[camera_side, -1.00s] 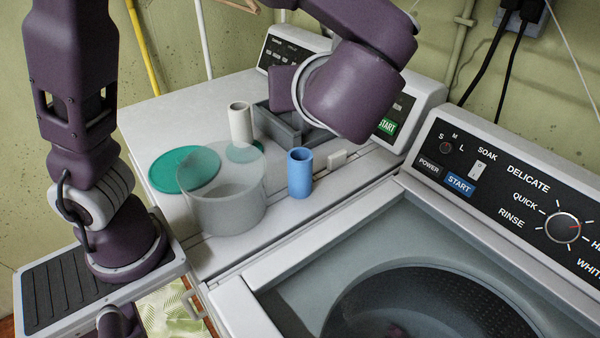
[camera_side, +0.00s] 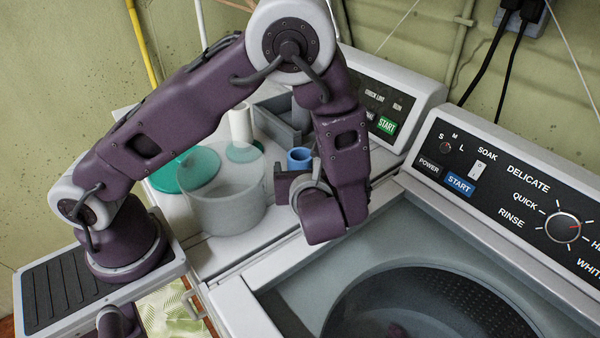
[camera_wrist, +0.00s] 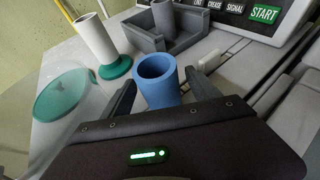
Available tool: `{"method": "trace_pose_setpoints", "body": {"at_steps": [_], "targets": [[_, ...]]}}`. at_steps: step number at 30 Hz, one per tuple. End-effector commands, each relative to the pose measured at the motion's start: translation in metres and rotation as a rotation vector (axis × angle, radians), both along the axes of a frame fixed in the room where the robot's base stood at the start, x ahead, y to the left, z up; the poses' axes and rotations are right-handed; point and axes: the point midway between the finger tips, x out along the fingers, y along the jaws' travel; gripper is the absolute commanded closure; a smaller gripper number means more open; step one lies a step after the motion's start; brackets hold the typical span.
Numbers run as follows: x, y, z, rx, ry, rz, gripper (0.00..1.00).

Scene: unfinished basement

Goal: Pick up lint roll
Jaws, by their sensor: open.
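A blue open-topped tube (camera_side: 300,158) stands upright on the white machine top; my arm hides its lower part in the side view. In the wrist view the blue tube (camera_wrist: 158,82) stands between the fingers of my open gripper (camera_wrist: 160,78), with a gap on each side. A white roll (camera_wrist: 97,39) stands upright on a green round base (camera_wrist: 115,69); it also shows in the side view (camera_side: 240,122). A grey cylinder (camera_wrist: 163,17) stands in a grey open tray (camera_wrist: 198,27). I cannot tell for sure which of these is the lint roll.
A translucent bin (camera_side: 222,200) stands left of the blue tube, near a green disc (camera_side: 190,172). A small white block (camera_wrist: 210,61) sits right of the tube. Control panels (camera_side: 375,105) rise behind. The open washer drum (camera_side: 430,300) lies in front.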

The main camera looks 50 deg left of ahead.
Motion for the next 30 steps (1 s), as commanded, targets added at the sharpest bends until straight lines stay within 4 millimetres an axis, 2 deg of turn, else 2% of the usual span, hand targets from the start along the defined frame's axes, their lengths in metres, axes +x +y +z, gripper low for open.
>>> {"method": "trace_pose_setpoints", "body": {"at_steps": [4, 12, 14, 20, 23, 26, 30], "targets": [[0.0, 0.0, 0.0, 0.0, 0.0, 0.0, 0.32], [0.0, 0.0, 0.0, 0.001, -0.001, 0.0, 0.85], [0.0, 0.0, 0.0, 0.001, -0.001, 0.0, 0.95], [0.0, 0.0, 0.001, 0.0, -0.001, 0.0, 0.95], [0.0, -0.001, 0.008, -0.001, -0.003, 0.0, 0.95], [0.0, -0.001, 0.026, -0.003, -0.007, 0.001, 0.95], [0.0, -0.001, 0.063, -0.004, -0.009, 0.002, 0.95]]}}
